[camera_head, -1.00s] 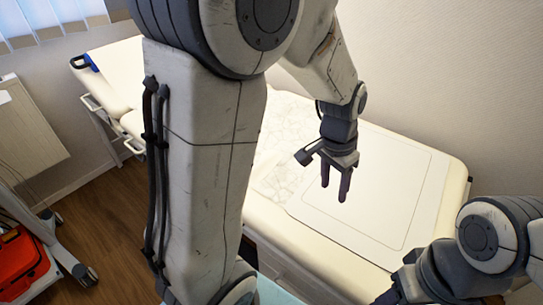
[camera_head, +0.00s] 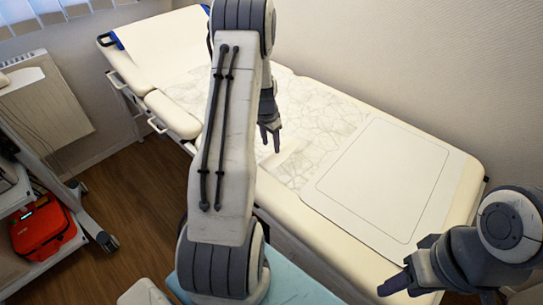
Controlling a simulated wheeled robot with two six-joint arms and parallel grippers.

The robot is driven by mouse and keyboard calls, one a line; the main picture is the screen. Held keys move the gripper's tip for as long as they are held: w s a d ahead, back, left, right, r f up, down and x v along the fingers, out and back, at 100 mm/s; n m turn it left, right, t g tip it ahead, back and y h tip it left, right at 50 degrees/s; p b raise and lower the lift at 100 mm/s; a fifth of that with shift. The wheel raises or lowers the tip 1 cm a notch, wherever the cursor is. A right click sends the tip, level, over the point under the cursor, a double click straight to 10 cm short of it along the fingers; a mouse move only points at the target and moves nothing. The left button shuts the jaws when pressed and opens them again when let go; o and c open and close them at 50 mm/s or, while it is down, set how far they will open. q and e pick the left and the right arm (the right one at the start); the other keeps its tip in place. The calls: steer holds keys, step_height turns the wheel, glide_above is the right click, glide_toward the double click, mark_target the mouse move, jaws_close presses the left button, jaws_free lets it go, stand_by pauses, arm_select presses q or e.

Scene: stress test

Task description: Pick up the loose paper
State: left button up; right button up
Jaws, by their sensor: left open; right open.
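The loose paper (camera_head: 325,118) is a whitish, creased sheet lying across the middle of the padded couch in the head view. My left arm hides part of it. My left gripper (camera_head: 270,143) is open and empty, fingers pointing down, over or beside the left part of the paper. I cannot tell whether the fingertips touch it. My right gripper (camera_head: 394,286) is at the lower right, near the couch's front edge, away from the paper. Its fingers are partly hidden by its own body.
A flat white pad (camera_head: 385,180) lies on the couch (camera_head: 467,190) right of the paper. A wall runs behind the couch. A cart with a red case (camera_head: 43,228) stands at the left, and a radiator (camera_head: 45,100) is behind it. Wooden floor is free between cart and couch.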

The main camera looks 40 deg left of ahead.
mark_target(272, 154)
arm_select(q)
steer(key=f, duration=0.5)
steer(key=shift+w+a, duration=0.1)
steer(key=shift+w, duration=0.15)
steer(key=shift+r, duration=0.1)
jaws_close()
steer(key=shift+r, duration=0.1)
step_height(272, 154, up, 4)
steer(key=shift+w+r, duration=0.1)
steer(key=shift+r, duration=0.05)
steer(key=w+d+r+p, duration=0.1)
steer(key=d+r+p, duration=0.3)
steer(key=d+r, duration=0.7)
steer(key=shift+w+d+r+p, duration=0.3)
steer(key=shift+w+r, duration=0.1)
steer(key=shift+r, duration=0.35)
